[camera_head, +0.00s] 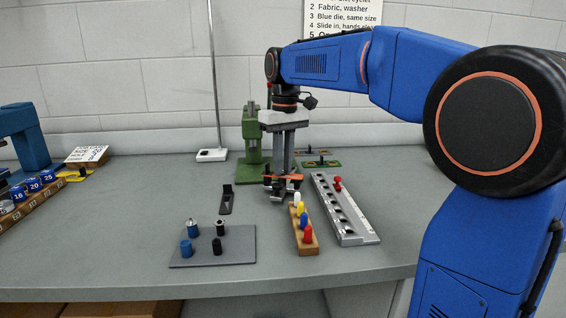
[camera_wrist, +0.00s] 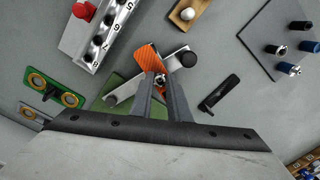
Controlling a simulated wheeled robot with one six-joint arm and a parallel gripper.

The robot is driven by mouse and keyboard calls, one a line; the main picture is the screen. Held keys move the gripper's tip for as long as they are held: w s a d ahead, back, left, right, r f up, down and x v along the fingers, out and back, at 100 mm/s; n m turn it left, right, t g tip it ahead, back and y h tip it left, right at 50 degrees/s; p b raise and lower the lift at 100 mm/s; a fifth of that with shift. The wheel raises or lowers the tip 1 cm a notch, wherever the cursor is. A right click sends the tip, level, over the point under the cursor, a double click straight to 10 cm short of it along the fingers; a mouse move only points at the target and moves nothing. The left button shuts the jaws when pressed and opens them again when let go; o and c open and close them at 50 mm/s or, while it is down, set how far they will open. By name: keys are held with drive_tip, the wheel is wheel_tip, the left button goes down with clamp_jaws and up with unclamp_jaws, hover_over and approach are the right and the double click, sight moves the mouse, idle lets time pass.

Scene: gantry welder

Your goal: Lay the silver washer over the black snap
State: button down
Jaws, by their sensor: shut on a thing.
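My gripper (camera_head: 282,186) is shut just above the bench, in front of the green press. In the wrist view its fingertips (camera_wrist: 161,82) meet on a small silver piece, which looks like the silver washer (camera_wrist: 160,78); it is mostly hidden by the fingers. A silver bar with black ends and an orange patch (camera_wrist: 148,58) lies behind the fingertips. I cannot tell for sure which black thing is the snap. A black strap-like piece (camera_head: 226,200) lies on the bench left of the gripper and also shows in the wrist view (camera_wrist: 220,93).
A grey plate (camera_head: 246,259) bears blue and black pegs at front left. A wooden block (camera_head: 307,250) with coloured pegs and a silver rail (camera_head: 360,235) stand close to the right. The green press (camera_head: 251,128) is behind.

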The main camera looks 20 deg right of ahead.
drive_tip(key=shift+f, duration=0.2)
drive_tip(key=shift+r, duration=0.45)
idle(3.3)
drive_tip(key=c, duration=1.6)
unclamp_jaws()
